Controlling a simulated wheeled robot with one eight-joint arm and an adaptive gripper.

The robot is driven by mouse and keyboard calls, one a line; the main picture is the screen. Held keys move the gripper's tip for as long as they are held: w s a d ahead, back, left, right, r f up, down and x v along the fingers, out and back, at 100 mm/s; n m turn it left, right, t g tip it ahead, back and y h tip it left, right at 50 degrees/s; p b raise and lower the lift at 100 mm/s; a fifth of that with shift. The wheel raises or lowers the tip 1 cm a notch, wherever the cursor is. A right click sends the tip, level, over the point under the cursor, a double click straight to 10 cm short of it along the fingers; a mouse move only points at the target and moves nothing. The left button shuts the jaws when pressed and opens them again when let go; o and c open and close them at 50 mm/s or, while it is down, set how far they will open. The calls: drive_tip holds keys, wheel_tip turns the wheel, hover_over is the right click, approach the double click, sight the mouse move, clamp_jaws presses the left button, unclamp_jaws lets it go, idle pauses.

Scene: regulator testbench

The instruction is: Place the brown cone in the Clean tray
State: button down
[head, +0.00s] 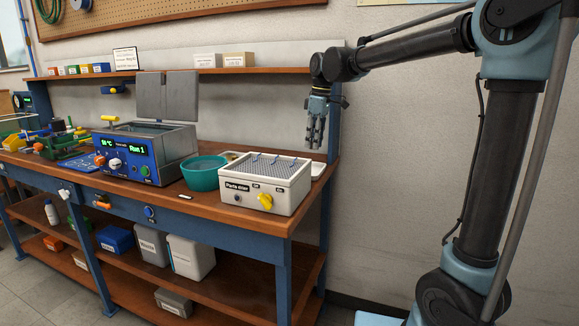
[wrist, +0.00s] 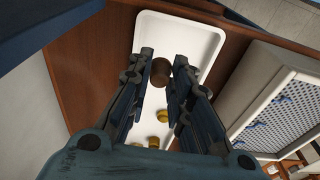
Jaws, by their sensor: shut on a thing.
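My gripper (wrist: 163,78) is shut on the brown cone (wrist: 161,72), which shows between the fingertips in the wrist view. A white tray (wrist: 205,38) with a raised rim lies below the gripper and the cone, with several small brass-yellow parts (wrist: 162,116) in it. I see no label on this tray. In the head view my gripper (head: 315,138) hangs pointing down above the right end of the bench; the cone cannot be made out there. The white tray (head: 320,170) shows partly behind the parts drier.
The white parts drier (head: 270,200) with a perforated top stands in front of the tray. A teal bowl (head: 203,176) and a blue-fronted bath (head: 150,160) with a raised lid stand further left. A shelf (head: 215,71) runs behind the bench, close to my gripper.

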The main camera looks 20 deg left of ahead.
sight(313, 171)
drive_tip(key=shift+f, duration=4.1)
drive_tip(key=c, duration=1.7)
unclamp_jaws()
drive_tip(key=r, duration=0.4)
drive_tip(key=d+r, duration=0.1)
drive_tip(key=r, duration=0.7)
drive_tip(key=shift+s+d, duration=0.1)
drive_tip(key=shift+d, duration=0.15)
